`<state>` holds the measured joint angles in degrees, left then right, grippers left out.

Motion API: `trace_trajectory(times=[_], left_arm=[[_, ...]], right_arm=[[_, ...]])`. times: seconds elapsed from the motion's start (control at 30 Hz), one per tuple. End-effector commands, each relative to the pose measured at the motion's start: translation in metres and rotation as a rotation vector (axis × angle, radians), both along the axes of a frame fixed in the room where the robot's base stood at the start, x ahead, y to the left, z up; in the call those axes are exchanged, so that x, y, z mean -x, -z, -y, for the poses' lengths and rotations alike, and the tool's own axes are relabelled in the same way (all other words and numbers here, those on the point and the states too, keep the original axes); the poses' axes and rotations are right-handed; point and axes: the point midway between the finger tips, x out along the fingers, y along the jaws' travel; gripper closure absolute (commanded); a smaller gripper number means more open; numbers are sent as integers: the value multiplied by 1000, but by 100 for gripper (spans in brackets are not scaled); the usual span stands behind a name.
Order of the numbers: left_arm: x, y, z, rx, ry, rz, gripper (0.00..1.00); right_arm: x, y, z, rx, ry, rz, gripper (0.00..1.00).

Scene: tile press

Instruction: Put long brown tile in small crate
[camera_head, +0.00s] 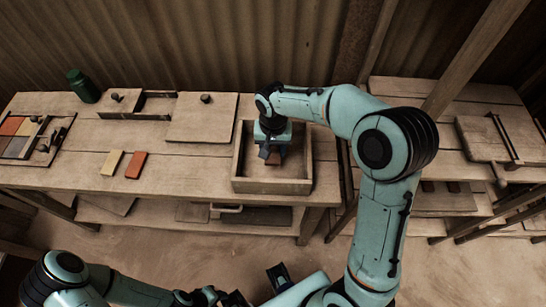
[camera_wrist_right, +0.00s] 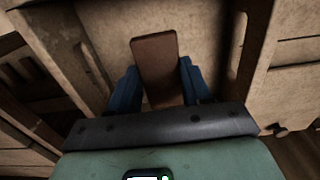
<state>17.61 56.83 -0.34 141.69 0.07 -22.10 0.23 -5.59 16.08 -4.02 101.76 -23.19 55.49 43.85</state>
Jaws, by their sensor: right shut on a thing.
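The long brown tile (camera_wrist_right: 156,65) stands out between the blue fingers of my right gripper in the right wrist view. My right gripper (camera_head: 271,156) is shut on it and points down inside the small wooden crate (camera_head: 270,186) in the head view. The crate's side wall (camera_wrist_right: 262,50) also shows in the right wrist view, with the tile between the walls. I cannot tell whether the tile touches the crate floor. My left gripper (camera_head: 279,277) appears low in the head view, off the bench, and its jaw state is unclear.
A yellow tile (camera_head: 111,162) and a red-orange tile (camera_head: 136,165) lie on the bench left of the crate. Behind them are a flat lid with a knob (camera_head: 202,118), an open box (camera_head: 140,103) and a green bottle (camera_head: 83,86). A tray of coloured tiles (camera_head: 30,139) is far left.

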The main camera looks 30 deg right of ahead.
Motion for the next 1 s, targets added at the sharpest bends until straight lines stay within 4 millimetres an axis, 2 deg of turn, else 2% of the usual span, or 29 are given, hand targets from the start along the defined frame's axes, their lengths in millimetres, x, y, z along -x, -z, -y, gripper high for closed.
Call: trace_trajectory(times=[0.13, 0.3, 0.4, 0.8, 0.83, 0.9, 1.0], left_arm=[[1, 1, 0, 0, 0, -1, 57], [2, 4, 0, 1, 1, -2, 57], [2, 4, 0, 0, 0, -2, 57], [3, 7, 0, 0, 0, -3, 57], [3, 7, 0, 0, 0, -3, 57], [3, 7, 0, 0, 0, -3, 57], [3, 7, 0, 0, 0, -3, 57]], right_arm=[[0, 12, 0, 0, 0, -1, 85], [1, 38, 0, 0, 0, -4, 85], [0, 48, 0, 0, 1, -2, 85], [0, 53, 0, -1, 0, 1, 85], [0, 53, 0, 0, 0, 0, 48], [0, 52, 0, 0, 0, 0, 26], [0, 52, 0, -1, 0, 1, 26]])
